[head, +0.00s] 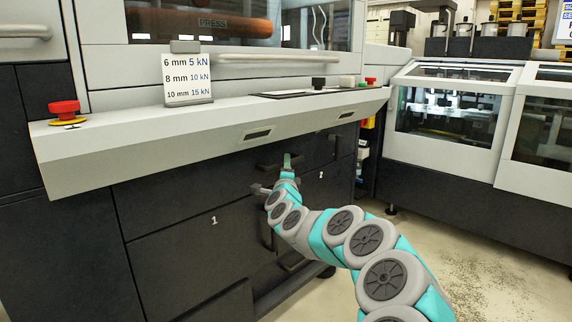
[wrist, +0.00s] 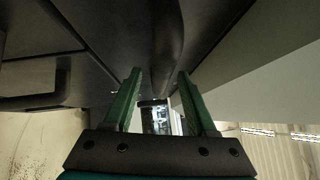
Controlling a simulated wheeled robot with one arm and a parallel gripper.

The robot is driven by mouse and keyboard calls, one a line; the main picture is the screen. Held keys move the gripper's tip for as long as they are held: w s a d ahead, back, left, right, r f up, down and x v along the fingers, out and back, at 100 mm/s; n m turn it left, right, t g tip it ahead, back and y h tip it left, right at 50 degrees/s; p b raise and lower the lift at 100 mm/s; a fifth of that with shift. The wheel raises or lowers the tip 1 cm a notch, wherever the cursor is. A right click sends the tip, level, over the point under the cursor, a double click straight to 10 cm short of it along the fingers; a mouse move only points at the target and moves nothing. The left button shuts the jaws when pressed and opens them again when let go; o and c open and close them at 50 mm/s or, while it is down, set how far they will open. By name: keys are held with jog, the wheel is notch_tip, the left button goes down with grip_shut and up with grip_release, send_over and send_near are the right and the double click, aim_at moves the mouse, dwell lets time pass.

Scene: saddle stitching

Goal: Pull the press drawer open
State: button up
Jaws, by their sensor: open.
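The press drawer (head: 190,178) is a dark front under the sloping light panel of the press, and it looks flush with the cabinet. A dark handle (head: 267,167) sticks out from it just left of my fingertips. My gripper (head: 287,161) is at the drawer front, partly hidden by my wrist. In the wrist view my gripper (wrist: 159,73) has its two green fingers apart. A dark rounded bar (wrist: 168,45), seemingly the handle, runs between and beyond the fingertips. I cannot tell whether the fingers touch it.
The light panel (head: 205,134) overhangs the drawer, with a red stop button (head: 64,109) at its left end. A glass-fronted machine (head: 445,115) stands at the right.

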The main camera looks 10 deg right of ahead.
jog(key=shift+x, duration=1.1)
grip_shut()
dwell(0.8)
